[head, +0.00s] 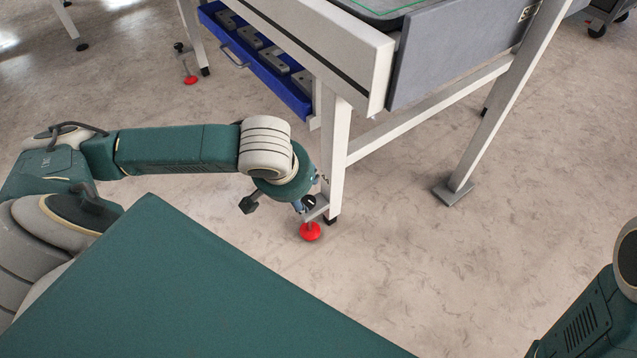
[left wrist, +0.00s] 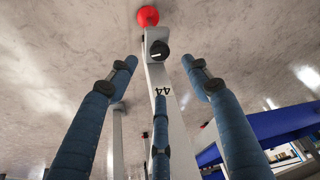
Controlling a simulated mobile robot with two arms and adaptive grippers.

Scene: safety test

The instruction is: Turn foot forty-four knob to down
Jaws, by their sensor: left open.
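The table leg marked 44 (left wrist: 160,76) appears inverted in the left wrist view, with its number between my fingers. A black knob (left wrist: 159,50) with a small pale mark sits on it near the red foot (left wrist: 148,16). In the head view, the knob (head: 309,202) is just above the red foot (head: 310,231). My left gripper (left wrist: 160,72) is open, its blue fingers spread either side of the leg and a third finger in the middle. The knob is beyond the fingertips, and nothing is held. In the head view, my left gripper (head: 309,193) is partly hidden behind its wrist.
The workbench (head: 330,40) has an open blue drawer (head: 262,66) with grey parts. Another leg (head: 500,110) stands to the right on a flat plate. Another red foot (head: 190,80) is farther back. The floor (head: 430,270) in front is clear.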

